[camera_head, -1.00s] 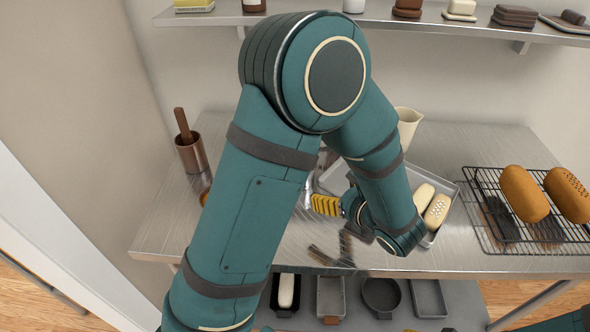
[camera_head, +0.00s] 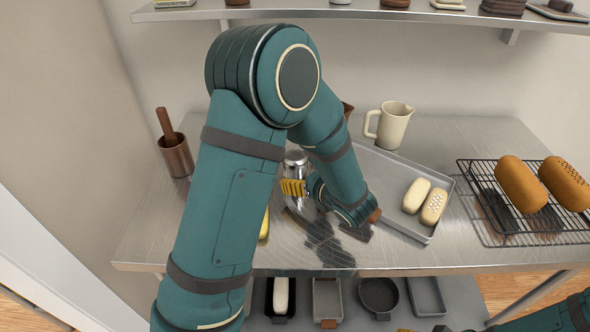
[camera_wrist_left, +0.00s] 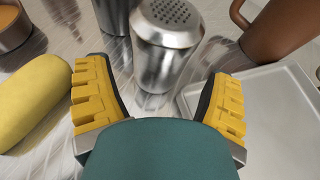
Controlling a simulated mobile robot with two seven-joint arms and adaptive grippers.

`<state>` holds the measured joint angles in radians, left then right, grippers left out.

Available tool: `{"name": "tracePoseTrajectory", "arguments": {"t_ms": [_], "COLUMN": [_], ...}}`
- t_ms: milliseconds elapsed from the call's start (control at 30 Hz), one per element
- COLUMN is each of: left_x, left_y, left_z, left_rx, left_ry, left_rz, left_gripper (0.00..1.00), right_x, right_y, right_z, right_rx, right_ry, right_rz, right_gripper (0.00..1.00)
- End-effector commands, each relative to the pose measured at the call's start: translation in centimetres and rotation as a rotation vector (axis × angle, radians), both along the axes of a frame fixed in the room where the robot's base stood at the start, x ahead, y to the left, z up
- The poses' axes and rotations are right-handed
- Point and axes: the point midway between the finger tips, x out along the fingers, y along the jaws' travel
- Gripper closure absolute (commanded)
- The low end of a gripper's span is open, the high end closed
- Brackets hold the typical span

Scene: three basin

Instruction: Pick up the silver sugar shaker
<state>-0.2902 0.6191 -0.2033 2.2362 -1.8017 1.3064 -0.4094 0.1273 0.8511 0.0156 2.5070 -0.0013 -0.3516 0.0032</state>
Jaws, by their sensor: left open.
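The silver sugar shaker (camera_wrist_left: 165,45) stands upright on the metal table, with a perforated domed lid. In the left wrist view it is between and just beyond the yellow-padded fingers of my left gripper (camera_wrist_left: 160,100), which is open and empty. In the head view the shaker (camera_head: 295,162) shows partly, behind the yellow finger of my left gripper (camera_head: 295,187); my arm hides the other finger. I cannot tell whether a finger touches the shaker.
A yellow oblong item (camera_wrist_left: 32,100) lies left of the gripper. A tray (camera_head: 395,225) with two pale loaves is close on the right, with a brown vessel (camera_wrist_left: 282,28) behind.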

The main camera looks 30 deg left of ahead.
Motion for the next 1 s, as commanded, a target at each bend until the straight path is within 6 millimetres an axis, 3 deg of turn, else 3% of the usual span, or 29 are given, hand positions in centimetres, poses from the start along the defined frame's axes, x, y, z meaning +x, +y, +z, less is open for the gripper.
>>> {"name": "tracePoseTrajectory", "arguments": {"t_ms": [300,600,767,1000], "left_x": [1.6,1.8,1.8,1.8], "left_y": [3.5,3.8,3.8,3.8], "left_z": [-1.6,-1.6,-1.6,-1.6], "left_rx": [-0.001,0.0,0.0,0.0], "left_ry": [0.001,0.0,0.0,-0.001], "left_rz": [0.002,0.001,0.001,0.0], "left_gripper": [0.18,0.18,0.74,0.78], "right_x": [0.2,0.2,0.2,0.2], "right_y": [0.0,0.0,0.0,0.0], "right_z": [-0.9,-0.9,-0.9,-0.9], "right_rx": [-0.001,-0.001,-0.001,0.0], "right_ry": [-0.004,-0.005,-0.005,-0.004], "right_rz": [0.0,-0.001,-0.001,-0.001], "right_gripper": [0.53,0.53,0.53,0.53]}}
